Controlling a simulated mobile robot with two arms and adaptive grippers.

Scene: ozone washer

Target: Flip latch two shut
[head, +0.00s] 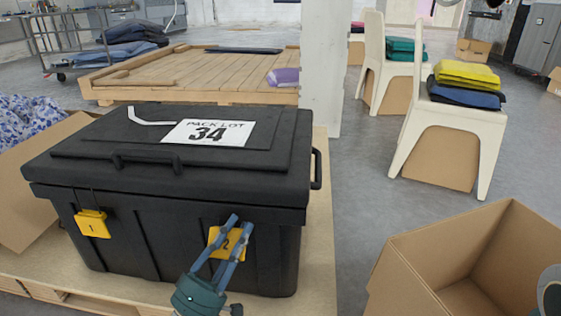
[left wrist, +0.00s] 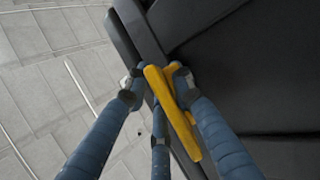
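Latch two (head: 213,236) is a yellow plate marked 2 on the front of the black lidded case (head: 145,235), right of centre. My left gripper (head: 241,221) is in front of it, its blue fingers apart and covering part of the plate. In the left wrist view latch two (left wrist: 172,105) shows as a slanted yellow strip between the fingertips of my left gripper (left wrist: 155,84). The right fingertip is close against its upper end; I cannot tell if it touches. Latch one (head: 91,224) is a yellow plate at the left of the case front.
The case lid (head: 100,145) is down, with a pack lot 34 label on top. The case stands on a wooden pallet (head: 322,250). An open cardboard box (head: 410,270) stands at the lower right. White chairs (head: 487,150) with folded cloths stand behind it.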

